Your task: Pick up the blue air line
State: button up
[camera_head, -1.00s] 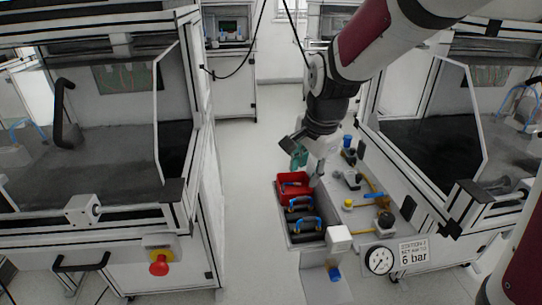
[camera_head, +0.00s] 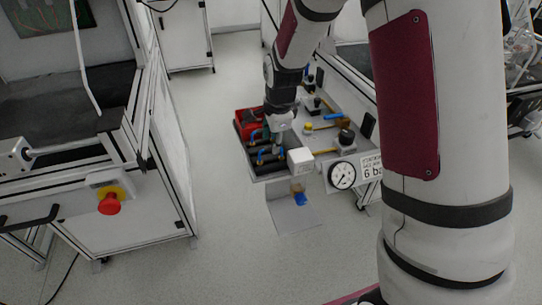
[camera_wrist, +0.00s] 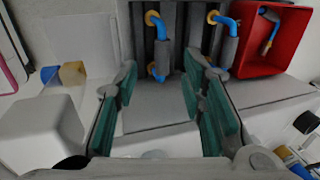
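Two short blue air lines with brass ends lie on dark slotted inserts. In the wrist view one air line (camera_wrist: 159,45) is just beyond and between my fingertips; the other (camera_wrist: 228,45) is right of them. A third blue piece (camera_wrist: 270,42) lies in the red bin (camera_wrist: 244,70). My gripper (camera_wrist: 160,78) is open with green-padded fingers and nothing between the pads. In the head view my gripper (camera_head: 278,129) is low over the right side of the tray (camera_head: 272,176); the blue lines show beside it, partly hidden.
A white box (camera_wrist: 40,135) stands left of my gripper; it also shows in the head view (camera_head: 300,160). A pressure gauge (camera_head: 342,175) and several fittings sit to the right. A machine with a red stop button (camera_head: 109,204) stands left. Floor between is clear.

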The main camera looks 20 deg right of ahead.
aim_at(271, 147)
jog(key=shift+b+x, duration=1)
jog(key=shift+x, duration=1.75)
jog(key=shift+w+a+r, duration=0.1)
jog(key=shift+c, duration=0.2)
grip_shut()
